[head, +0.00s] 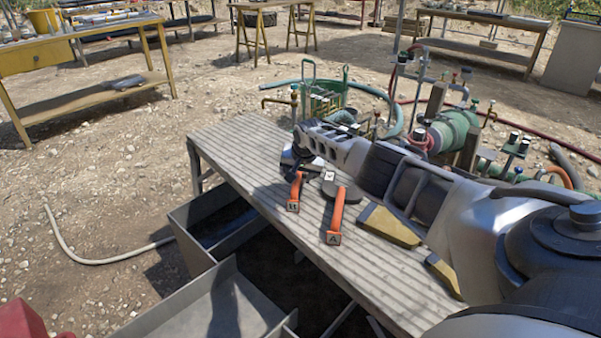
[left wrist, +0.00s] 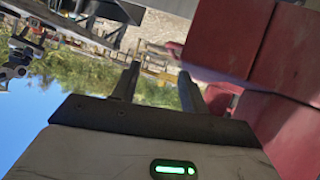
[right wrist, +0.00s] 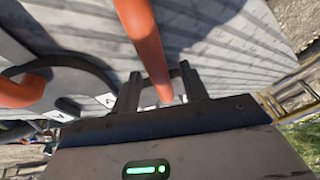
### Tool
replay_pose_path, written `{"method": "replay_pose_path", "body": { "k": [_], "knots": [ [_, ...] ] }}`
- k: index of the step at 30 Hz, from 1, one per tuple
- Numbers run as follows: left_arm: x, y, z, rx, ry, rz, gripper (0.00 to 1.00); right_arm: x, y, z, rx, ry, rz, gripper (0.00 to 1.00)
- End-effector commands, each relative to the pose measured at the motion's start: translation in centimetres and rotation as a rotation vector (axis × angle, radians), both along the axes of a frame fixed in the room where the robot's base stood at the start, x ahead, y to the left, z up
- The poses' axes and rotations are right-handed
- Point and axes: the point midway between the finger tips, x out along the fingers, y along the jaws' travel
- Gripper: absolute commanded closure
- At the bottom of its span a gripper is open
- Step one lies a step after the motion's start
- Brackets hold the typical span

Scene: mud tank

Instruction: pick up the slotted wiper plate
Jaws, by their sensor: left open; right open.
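Two orange-handled tools lie on the slatted bench. The left handle (head: 296,188) ends in a tag that seems to read 11; its head is hidden under my right gripper (head: 293,158). The other handle (head: 337,212) has a tag marked A and a dark round head (head: 341,190). I cannot tell for certain which is the slotted wiper plate. In the right wrist view an orange handle (right wrist: 143,35) runs toward the gap of my open right gripper (right wrist: 161,76); contact is unclear. My left gripper (left wrist: 160,88) is open and empty, away from the bench.
The grey bench (head: 235,150) has free slats on its left. Open grey bins (head: 200,300) stand below its front. Yellow wedges (head: 388,225) lie near my right arm. Green pipework and a pump (head: 455,130) stand behind. Red blocks (left wrist: 285,110) are close beside my left gripper.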

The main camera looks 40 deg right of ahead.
Motion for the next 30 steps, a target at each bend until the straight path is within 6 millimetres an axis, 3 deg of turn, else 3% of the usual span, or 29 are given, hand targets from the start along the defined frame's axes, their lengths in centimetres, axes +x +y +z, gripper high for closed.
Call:
{"method": "replay_pose_path", "body": {
  "k": [3, 8, 9, 23, 30],
  "knots": [
    [0.2, 0.0, 0.1, 0.001, -0.004, 0.0, 0.56, 0.0, 0.0, 0.0, 0.0, 0.0, 0.0, 0.56],
    [0.3, 0.0, 0.2, 0.0, -0.009, 0.0, 0.56, 0.0, 0.0, 0.0, 0.0, 0.0, 0.0, 0.98],
    [0.3, 0.0, 0.2, 0.001, -0.009, 0.0, 0.56, 0.0, 0.0, 0.0, 0.0, 0.0, 0.0, 1.0],
    [0.3, 0.1, 0.8, 0.001, -0.008, 0.0, 0.56, 0.1, -0.1, 0.9, -0.002, -0.003, 0.0, 1.0],
    [0.0, 0.1, 2.4, 0.0, 0.014, 0.002, 0.56, -0.4, -0.1, 4.8, -0.003, -0.001, 0.002, 1.0]
  ]
}}
